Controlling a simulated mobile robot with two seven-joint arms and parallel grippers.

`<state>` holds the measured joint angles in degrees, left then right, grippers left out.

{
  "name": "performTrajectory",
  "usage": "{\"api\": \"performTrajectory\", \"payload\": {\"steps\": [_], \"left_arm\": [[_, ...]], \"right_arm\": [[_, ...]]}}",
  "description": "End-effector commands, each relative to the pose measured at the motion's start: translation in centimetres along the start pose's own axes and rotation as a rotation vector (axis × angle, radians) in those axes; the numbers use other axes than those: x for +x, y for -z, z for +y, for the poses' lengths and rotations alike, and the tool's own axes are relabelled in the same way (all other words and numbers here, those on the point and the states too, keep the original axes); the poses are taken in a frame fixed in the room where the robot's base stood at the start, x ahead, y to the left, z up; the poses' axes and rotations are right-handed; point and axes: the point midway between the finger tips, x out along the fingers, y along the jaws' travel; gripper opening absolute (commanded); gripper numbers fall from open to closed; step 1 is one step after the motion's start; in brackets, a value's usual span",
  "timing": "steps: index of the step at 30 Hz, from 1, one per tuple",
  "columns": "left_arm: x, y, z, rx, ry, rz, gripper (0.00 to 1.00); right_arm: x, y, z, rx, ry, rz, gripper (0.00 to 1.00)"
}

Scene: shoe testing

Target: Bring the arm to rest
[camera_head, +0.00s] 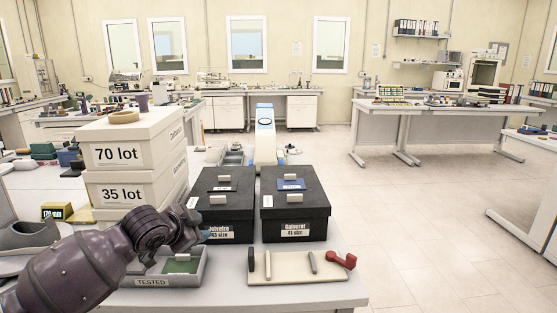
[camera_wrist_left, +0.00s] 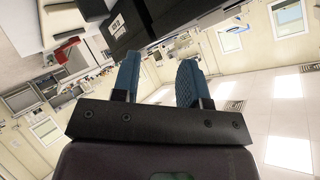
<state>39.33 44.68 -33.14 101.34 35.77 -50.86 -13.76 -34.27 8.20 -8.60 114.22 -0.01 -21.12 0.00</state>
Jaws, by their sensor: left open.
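My left arm comes in from the lower left in the head view. Its gripper (camera_head: 205,235) is in front of the left black box (camera_head: 222,190), above the back right of the grey tray marked TESTED (camera_head: 150,282). In the left wrist view the two blue fingers of my left gripper (camera_wrist_left: 160,82) stand apart with nothing between them. Whether the fingertips touch the box cannot be told. My right gripper is in neither view.
A second black box (camera_head: 294,225) stands to the right. A cream board (camera_head: 290,278) with a red-handled tool (camera_head: 340,262) lies in front. Stacked white lot boxes (camera_head: 122,190) stand behind my arm. The floor at right is clear.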

Motion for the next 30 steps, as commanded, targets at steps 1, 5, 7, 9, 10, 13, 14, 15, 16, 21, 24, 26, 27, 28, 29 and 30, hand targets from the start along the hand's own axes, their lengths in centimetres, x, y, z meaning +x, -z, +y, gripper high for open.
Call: {"api": "performTrajectory", "payload": {"steps": [1,5,7,9,10,13,14,15,16,21,24,26,27,28,29,30], "left_arm": [[0.2,-0.2,1.4,-0.039,0.017,0.048,0.40],[0.1,-1.0,4.1,-0.135,0.076,0.159,0.40],[-0.1,-1.9,5.6,-0.186,0.104,0.205,0.40],[-0.5,-2.9,7.0,-0.235,0.132,0.241,0.40],[-0.7,-3.4,7.6,-0.256,0.142,0.252,0.40],[-1.5,-5.2,9.6,-0.321,0.181,0.282,0.40],[-1.7,-5.8,10.2,-0.340,0.192,0.288,0.40],[-2.1,-6.7,11.0,-0.364,0.207,0.293,0.40],[-2.4,-7.4,11.6,-0.383,0.218,0.294,0.40],[-4.4,-11.8,15.2,-0.476,0.279,0.271,0.40],[-5.7,-14.7,17.5,-0.526,0.310,0.232,0.40],[-6.6,-16.5,19.1,-0.555,0.326,0.199,0.40],[-7.2,-17.7,20.1,-0.578,0.335,0.174,0.40],[-7.7,-18.7,21.0,-0.595,0.340,0.152,0.40],[-8.2,-19.6,21.9,-0.613,0.344,0.130,0.40],[-8.9,-20.9,23.1,-0.638,0.349,0.098,0.40]], "right_arm": [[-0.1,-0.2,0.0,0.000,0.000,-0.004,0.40],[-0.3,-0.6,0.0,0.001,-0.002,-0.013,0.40],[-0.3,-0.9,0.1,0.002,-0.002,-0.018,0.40],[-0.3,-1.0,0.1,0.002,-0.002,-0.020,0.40],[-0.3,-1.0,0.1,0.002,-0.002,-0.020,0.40],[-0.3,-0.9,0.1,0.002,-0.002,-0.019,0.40],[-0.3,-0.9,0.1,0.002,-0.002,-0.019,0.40],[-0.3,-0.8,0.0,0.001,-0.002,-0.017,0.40],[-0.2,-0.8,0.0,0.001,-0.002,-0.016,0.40],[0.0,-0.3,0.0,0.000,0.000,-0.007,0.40],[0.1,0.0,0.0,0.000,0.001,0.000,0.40],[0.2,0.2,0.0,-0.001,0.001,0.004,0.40],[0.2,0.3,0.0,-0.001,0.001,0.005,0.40],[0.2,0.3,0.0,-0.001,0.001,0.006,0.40],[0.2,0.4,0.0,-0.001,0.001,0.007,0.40],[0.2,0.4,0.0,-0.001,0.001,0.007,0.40]]}}
